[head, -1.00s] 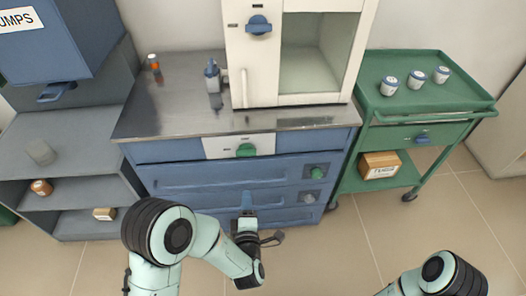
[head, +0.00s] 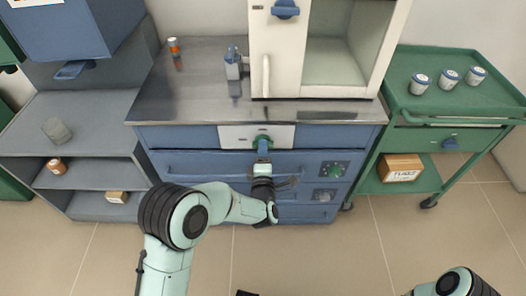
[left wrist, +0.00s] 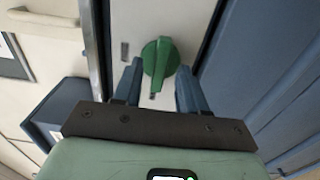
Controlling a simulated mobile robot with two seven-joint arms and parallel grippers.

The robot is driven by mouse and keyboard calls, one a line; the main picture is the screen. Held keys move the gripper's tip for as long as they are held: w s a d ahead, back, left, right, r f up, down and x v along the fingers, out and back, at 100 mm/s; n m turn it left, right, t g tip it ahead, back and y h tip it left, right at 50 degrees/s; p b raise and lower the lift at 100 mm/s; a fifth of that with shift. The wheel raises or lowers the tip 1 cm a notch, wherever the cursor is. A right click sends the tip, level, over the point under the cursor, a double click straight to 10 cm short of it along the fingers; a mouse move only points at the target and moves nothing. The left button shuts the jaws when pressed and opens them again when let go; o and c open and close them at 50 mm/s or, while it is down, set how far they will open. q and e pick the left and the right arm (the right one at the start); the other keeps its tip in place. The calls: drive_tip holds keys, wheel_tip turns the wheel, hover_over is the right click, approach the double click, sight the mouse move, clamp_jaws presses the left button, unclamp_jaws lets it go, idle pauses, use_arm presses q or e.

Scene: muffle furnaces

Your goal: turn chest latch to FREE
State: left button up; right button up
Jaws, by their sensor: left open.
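The blue chest (head: 200,163) stands under the steel worktop. Its white latch plate (head: 232,137) carries a green knob (head: 262,140), which I take as the chest latch. In the left wrist view the green knob (left wrist: 157,62) stands between the two blue fingers, its grip ridge running nearly along them. My left gripper (head: 264,149) is open at the plate, with a gap visible on each side of the knob. It shows in the left wrist view (left wrist: 159,72). Small marks on the plate are unreadable. My right gripper is out of view; part of my right arm shows at bottom right.
A white furnace (head: 280,60) with a blue knob (head: 286,9) stands on the worktop (head: 190,95) above the plate. More knobs (head: 335,170) sit on the chest's right side. A green cart (head: 448,110) stands right, grey shelves (head: 90,115) left. Floor in front is open.

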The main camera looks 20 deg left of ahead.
use_arm(q)
drive_tip(key=shift+w+a, duration=0.1)
drive_tip(key=shift+w, duration=0.2)
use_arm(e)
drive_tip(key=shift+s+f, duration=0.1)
use_arm(q)
clamp_jaws()
